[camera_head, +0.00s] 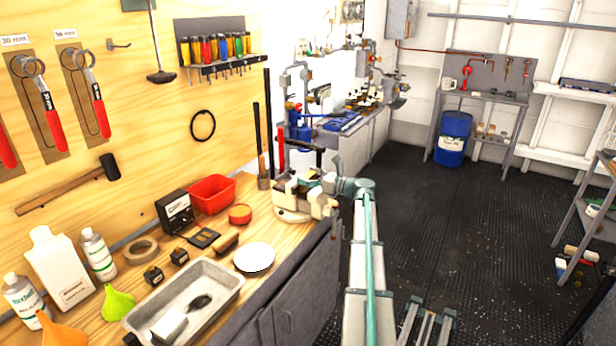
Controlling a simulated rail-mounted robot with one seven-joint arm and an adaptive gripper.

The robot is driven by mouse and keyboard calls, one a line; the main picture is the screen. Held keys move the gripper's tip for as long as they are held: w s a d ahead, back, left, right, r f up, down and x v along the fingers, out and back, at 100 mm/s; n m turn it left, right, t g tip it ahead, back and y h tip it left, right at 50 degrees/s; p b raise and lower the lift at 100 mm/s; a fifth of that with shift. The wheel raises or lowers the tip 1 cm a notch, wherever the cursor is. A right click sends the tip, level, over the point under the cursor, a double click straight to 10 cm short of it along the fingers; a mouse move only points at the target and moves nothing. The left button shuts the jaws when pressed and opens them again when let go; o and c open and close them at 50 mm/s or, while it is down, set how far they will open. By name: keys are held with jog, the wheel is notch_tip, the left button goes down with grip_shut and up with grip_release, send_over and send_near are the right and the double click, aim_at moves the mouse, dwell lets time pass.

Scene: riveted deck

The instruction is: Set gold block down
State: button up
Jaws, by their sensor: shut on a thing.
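My arm reaches up from the bottom of the view and bends left over the far end of the workbench (262,285). My gripper (303,182) is small and far off there, among the pale parts of a machine or vise (292,210). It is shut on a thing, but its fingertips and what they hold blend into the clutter. I cannot make out a gold block anywhere. Whether the held thing touches the bench or hangs above it cannot be told.
On the bench, a white round plate (254,257), red bin (210,194), black meter box (174,211) and metal tray (196,287) stand left of my arm. Several bottles crowd the left end. A blue drum (452,140) stands on the open dark floor (470,240).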

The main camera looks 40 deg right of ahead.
jog(key=o, duration=1.4)
jog(key=shift+f, duration=0.15)
jog(key=b+v, duration=0.3)
jog(key=v, duration=0.9)
